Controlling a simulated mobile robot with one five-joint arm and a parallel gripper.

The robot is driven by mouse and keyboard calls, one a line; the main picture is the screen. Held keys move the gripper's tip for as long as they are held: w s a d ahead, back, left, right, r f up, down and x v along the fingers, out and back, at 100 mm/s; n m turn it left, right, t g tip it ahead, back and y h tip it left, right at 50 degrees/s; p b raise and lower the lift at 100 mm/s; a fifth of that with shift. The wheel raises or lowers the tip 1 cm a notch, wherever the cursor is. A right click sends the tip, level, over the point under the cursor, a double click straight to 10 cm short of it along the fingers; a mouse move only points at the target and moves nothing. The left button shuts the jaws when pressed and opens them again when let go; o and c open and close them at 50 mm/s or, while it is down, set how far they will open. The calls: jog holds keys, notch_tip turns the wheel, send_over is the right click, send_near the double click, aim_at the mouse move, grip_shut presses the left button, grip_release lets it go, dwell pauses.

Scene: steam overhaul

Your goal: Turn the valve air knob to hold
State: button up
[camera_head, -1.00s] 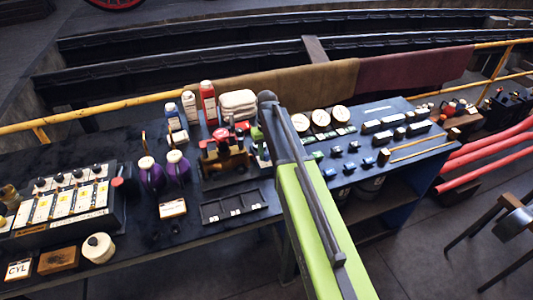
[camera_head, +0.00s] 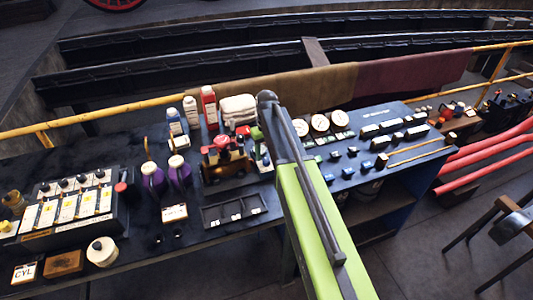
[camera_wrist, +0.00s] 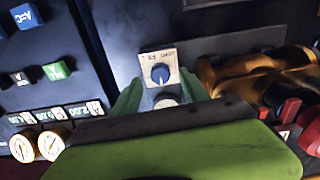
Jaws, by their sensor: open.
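In the wrist view, a blue round knob (camera_wrist: 160,73) with a pale pointer line sits on a small white plate with lettering, partly readable as "FILL". I take it for the valve air knob; the lettering is too small to read fully. My gripper (camera_wrist: 160,80) is open, with one green finger on each side of the plate in the picture. A pale round thing shows between the fingers below the knob. I cannot tell whether the fingers touch anything. In the head view, my arm hides most of the gripper and knob area.
A brass-coloured model engine (camera_head: 222,160) stands close beside the arm. A blue panel (camera_head: 400,155) with gauges and small knobs is to the right. Purple bottles (camera_head: 153,178), a slotted black tray (camera_head: 233,208) and a switch box (camera_head: 70,212) are to the left.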

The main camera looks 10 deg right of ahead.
notch_tip(320, 180, up, 14)
jog(key=p, duration=1.3)
jog(key=shift+r, duration=0.2)
jog(key=b, duration=1)
send_near(267, 160)
jog(key=s+f, duration=0.1)
jog(key=s, duration=0.4)
jog(key=s+f+m+b, duration=0.2)
jog(key=s+f+b, duration=0.3)
jog(key=s, duration=0.9)
jog(key=shift+s+f, duration=0.2)
